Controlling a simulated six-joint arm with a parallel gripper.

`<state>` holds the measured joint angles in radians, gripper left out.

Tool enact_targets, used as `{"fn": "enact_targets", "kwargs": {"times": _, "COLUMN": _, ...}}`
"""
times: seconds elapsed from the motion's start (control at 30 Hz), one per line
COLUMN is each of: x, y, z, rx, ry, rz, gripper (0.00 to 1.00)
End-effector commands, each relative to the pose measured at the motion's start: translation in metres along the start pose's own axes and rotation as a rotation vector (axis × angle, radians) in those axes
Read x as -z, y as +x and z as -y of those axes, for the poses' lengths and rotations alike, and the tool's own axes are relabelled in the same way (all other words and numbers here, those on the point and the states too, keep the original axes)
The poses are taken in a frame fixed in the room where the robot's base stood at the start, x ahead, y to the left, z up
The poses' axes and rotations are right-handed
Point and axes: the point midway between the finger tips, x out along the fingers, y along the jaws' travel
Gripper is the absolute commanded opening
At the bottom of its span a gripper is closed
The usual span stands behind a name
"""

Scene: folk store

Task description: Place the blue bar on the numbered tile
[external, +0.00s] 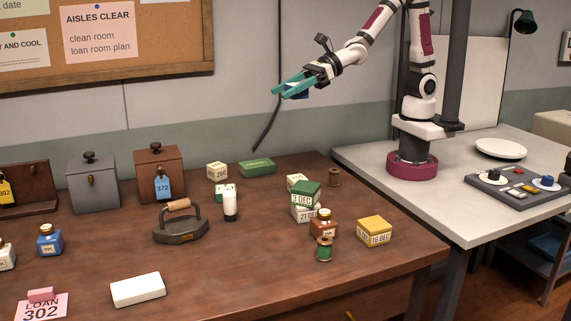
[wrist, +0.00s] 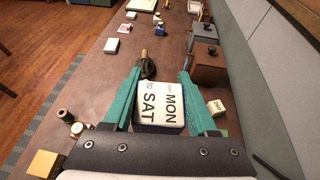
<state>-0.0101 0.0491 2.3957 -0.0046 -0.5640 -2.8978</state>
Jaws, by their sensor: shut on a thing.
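My gripper (external: 296,87) is raised above the far right of the brown table, its teal fingers shut on a small block. The block shows dark blue sides in the external view, which fits the blue bar (external: 297,92). In the wrist view, between the fingers (wrist: 160,105), the bar (wrist: 160,110) shows a white face lettered MON TO SAT. A pink card reading LOAN 302 (external: 42,308), the likely numbered tile, lies at the table's front left. A small pink block (external: 41,295) sits on its upper part. The bar is well clear of the card.
Boxes with tags (external: 160,174) line the back. Stacked date blocks (external: 306,198), an amber bottle (external: 323,224) and spools crowd the right. The front middle is clear.

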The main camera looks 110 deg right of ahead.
Motion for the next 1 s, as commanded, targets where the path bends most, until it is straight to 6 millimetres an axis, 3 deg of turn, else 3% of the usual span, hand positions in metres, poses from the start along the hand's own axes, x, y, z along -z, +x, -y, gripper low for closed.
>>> {"fn": "enact_targets", "kwargs": {"times": 0.13, "x": -0.014, "y": -0.008, "z": 0.043, "rx": 0.013, "ry": 0.005, "rz": 0.002, "gripper": 0.04}}
{"fn": "enact_targets", "kwargs": {"times": 0.27, "x": -0.021, "y": -0.004, "z": 0.082, "rx": 0.015, "ry": 0.006, "rz": -0.001, "gripper": 0.04}}
{"fn": "enact_targets", "kwargs": {"times": 0.4, "x": -0.013, "y": 0.033, "z": 0.121, "rx": -0.04, "ry": -0.011, "rz": -0.006, "gripper": 0.04}}
{"fn": "enact_targets", "kwargs": {"times": 0.6, "x": 0.025, "y": 0.096, "z": 0.148, "rx": -0.155, "ry": -0.056, "rz": -0.006, "gripper": 0.04}}
{"fn": "enact_targets", "kwargs": {"times": 0.8, "x": 0.076, "y": 0.139, "z": 0.163, "rx": -0.255, "ry": -0.099, "rz": -0.003, "gripper": 0.04}}
{"fn": "enact_targets", "kwargs": {"times": 0.9, "x": 0.09, "y": 0.148, "z": 0.163, "rx": -0.281, "ry": -0.111, "rz": -0.001, "gripper": 0.04}}
{"fn": "enact_targets", "kwargs": {"times": 1.0, "x": 0.099, "y": 0.165, "z": 0.148, "rx": -0.291, "ry": -0.116, "rz": -0.001, "gripper": 0.04}}
